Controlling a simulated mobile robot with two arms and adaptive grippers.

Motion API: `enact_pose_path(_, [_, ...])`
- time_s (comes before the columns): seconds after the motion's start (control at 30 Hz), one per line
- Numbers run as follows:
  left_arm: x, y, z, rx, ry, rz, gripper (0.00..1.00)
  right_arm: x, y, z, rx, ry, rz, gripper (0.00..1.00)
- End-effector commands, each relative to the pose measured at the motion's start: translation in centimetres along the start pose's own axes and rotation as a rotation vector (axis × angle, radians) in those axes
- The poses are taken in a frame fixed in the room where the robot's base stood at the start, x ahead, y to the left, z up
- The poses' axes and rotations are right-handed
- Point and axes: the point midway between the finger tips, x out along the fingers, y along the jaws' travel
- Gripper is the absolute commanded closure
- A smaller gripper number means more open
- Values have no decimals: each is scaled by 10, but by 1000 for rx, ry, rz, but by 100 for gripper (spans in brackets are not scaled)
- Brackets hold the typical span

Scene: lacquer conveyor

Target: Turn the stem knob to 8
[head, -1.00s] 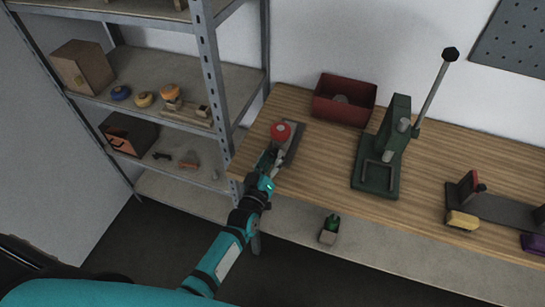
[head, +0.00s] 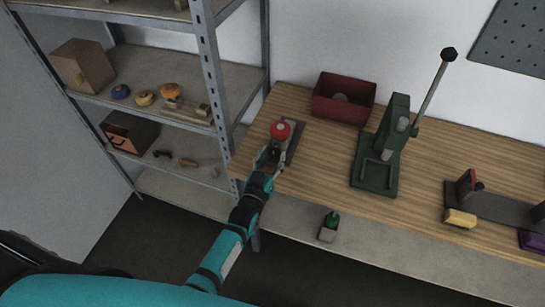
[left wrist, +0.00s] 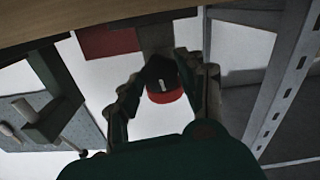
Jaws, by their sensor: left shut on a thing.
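The stem knob (left wrist: 162,84) shows in the left wrist view as a dark face with a short white mark, in front of a red round part (left wrist: 166,97). In the head view the red round top (head: 280,130) stands on a dark plate (head: 293,146) at the bench's left end. My left gripper (head: 269,157) is at the near side of this fixture, and its fingers (left wrist: 161,70) lie on both sides of the knob, shut on it. No dial numbers are legible. My right gripper is not in view.
A red bin (head: 345,99) stands behind to the right, and a green lever press (head: 376,170) stands farther right on the bench (head: 325,170). A metal shelf (head: 209,75) rises close on the left. The bench between fixture and press is clear.

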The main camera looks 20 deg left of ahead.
Motion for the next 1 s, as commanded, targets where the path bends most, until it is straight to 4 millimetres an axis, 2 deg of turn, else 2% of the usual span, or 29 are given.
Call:
enact_pose_path(0.3, [-1,0,3,0,-6,-1,93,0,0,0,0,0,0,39])
enact_pose_path(0.33, [-1,0,3,0,-6,-1,59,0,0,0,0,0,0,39])
enact_pose_path(0.5, [-1,0,2,0,-4,-1,37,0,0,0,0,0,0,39])
enact_pose_path(0.83, [-4,0,1,0,-2,0,37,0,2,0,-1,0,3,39])
enact_pose_path(1.0, [-28,0,2,0,-4,-1,37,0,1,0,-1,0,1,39])
